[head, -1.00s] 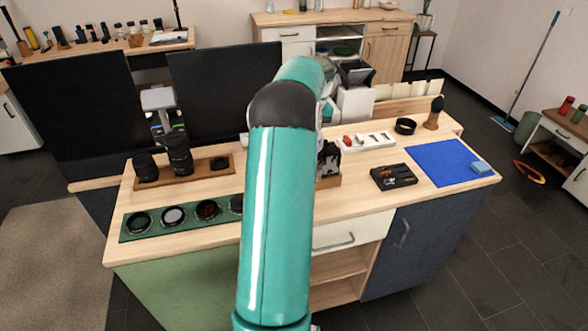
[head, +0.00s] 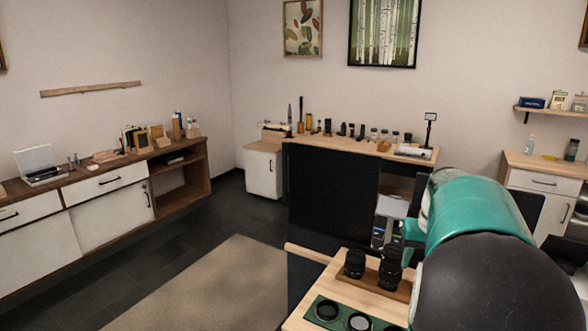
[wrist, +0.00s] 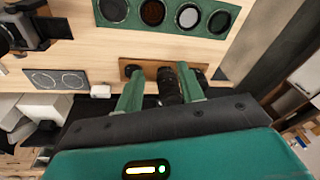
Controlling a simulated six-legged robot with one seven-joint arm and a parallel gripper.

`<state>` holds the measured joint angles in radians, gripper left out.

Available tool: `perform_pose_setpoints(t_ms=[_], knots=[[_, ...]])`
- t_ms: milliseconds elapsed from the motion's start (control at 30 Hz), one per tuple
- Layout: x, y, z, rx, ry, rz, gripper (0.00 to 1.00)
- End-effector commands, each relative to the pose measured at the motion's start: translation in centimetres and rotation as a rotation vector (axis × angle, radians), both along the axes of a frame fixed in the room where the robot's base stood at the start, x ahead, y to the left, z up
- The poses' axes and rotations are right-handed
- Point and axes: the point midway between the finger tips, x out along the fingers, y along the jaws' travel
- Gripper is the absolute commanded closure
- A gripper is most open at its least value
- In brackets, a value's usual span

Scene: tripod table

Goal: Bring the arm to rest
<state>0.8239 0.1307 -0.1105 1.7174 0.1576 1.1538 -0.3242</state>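In the head view two black lenses, a taller one (head: 390,268) and a shorter one (head: 354,264), stand upright on a wooden board on the worktop (head: 340,289).
A green tray (wrist: 176,30) with several round filters lies on the worktop, also partly in the head view (head: 304,313). A grey plate with two circles (wrist: 57,80) is at left in the wrist view. Open floor with a beige rug (head: 215,285) lies left of the table.

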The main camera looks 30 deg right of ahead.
Motion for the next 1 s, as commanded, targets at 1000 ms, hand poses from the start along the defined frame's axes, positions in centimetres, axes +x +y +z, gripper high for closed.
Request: perform_pose_setpoints(t_ms=[1000], knots=[[-6.3, 39.5, -0.8, -0.186, -0.278, 0.637, 0.62]])
